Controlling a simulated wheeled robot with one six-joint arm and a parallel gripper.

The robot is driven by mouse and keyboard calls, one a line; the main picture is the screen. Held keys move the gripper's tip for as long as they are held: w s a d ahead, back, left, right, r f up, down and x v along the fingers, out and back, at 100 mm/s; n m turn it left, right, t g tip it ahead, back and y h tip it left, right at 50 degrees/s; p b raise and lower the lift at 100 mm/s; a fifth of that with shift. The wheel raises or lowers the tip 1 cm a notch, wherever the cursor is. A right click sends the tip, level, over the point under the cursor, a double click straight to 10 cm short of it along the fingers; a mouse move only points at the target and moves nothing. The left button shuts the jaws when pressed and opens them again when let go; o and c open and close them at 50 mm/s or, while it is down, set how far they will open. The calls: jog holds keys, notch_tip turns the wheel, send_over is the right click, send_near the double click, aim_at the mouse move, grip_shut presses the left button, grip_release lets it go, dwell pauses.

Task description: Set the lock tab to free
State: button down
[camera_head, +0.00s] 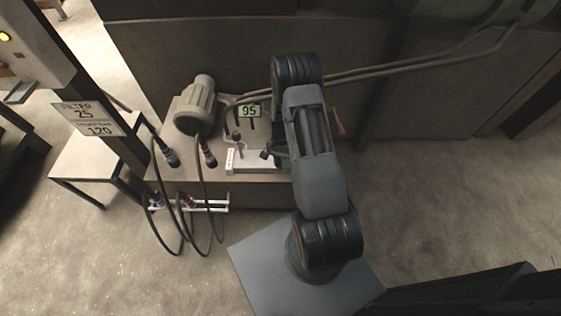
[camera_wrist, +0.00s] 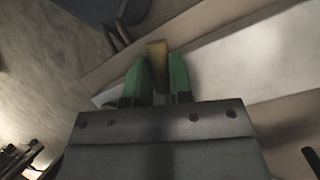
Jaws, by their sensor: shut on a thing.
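My gripper (camera_wrist: 155,80) has two green fingers, and they are shut on a small yellowish tab (camera_wrist: 157,52), which appears to be the lock tab. The tab's upper end shows between the fingertips; its lower part is hidden by my gripper. Any marking for its free setting is not visible. In the head view my gripper (camera_head: 280,158) is low over the bench, beside a white fixture (camera_head: 240,160), and is partly covered by my own arm. The tab cannot be made out in the head view.
A sign (camera_head: 90,117) is on the post at left.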

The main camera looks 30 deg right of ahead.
dwell(0.4)
jog(key=c, duration=1)
grip_release()
jog(key=p+v, duration=0.2)
jog(key=v, duration=1.1)
jog(key=shift+w+r, duration=0.2)
jog(key=shift+r, duration=0.2)
